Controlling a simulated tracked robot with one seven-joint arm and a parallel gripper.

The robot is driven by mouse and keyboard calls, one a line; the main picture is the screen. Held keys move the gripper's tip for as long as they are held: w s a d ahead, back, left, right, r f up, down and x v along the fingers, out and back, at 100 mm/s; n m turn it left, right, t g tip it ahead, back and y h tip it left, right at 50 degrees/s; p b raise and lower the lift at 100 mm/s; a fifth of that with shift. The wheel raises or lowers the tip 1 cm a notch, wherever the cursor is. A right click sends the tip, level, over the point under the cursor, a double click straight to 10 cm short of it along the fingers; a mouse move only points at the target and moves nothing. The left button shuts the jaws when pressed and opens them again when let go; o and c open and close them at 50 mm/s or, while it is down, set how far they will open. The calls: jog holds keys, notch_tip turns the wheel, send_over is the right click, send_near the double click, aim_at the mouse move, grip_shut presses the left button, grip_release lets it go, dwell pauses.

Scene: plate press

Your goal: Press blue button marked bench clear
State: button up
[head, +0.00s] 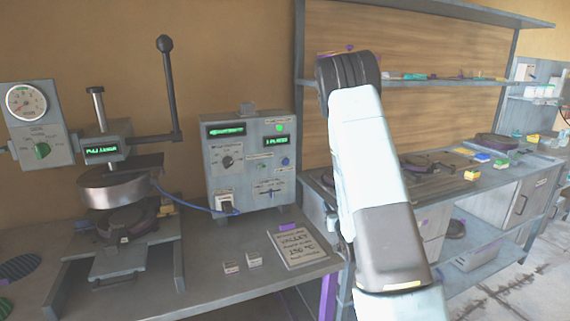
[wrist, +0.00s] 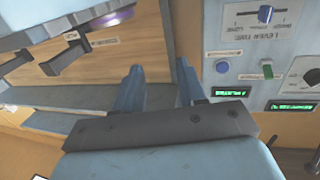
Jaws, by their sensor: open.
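The grey control box (head: 249,160) stands on the bench at the back, left of my arm in the head view. A blue button (head: 285,161) is on the right of its front; its label is too small to read. In the wrist view, where the scene is upside down, the blue button (wrist: 222,66) shows next to a pale label. My gripper (wrist: 157,68) is open and empty. Its fingers lie left of the box in that view, apart from the button, with shelving and wood panel behind. The gripper is not visible in the head view.
A green button (head: 280,127), a dial (head: 228,160) and a slider (head: 270,194) share the box front. A press (head: 118,190) with a tall lever stands left. A sign card (head: 300,246) lies in front. Shelving (head: 430,86) and another bench fill the right.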

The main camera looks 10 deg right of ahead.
jog(key=shift+r, duration=0.25)
jog(key=c, duration=0.3)
jog(key=r, duration=0.1)
jog(key=r+g, duration=0.1)
jog(key=r, duration=0.1)
jog(key=shift+w+a+r, duration=0.25)
jog(key=shift+a+r, duration=0.1)
grip_shut()
jog(key=s+a+r+g, duration=0.5)
jog(key=s+r, duration=0.2)
jog(key=r, duration=0.4)
jog(key=s+a+r+g, duration=0.2)
jog(key=s+r, duration=0.1)
jog(key=s, duration=0.6)
jog(key=s+a+r+g+y, duration=0.1)
jog(key=s+a+r+g, duration=0.1)
jog(key=s, duration=0.8)
jog(key=s+a+r+n+g, duration=0.1)
jog(key=s+a+r, duration=0.3)
jog(key=s, duration=0.6)
jog(key=shift+g+y, duration=0.3)
jog(key=shift+g, duration=0.4)
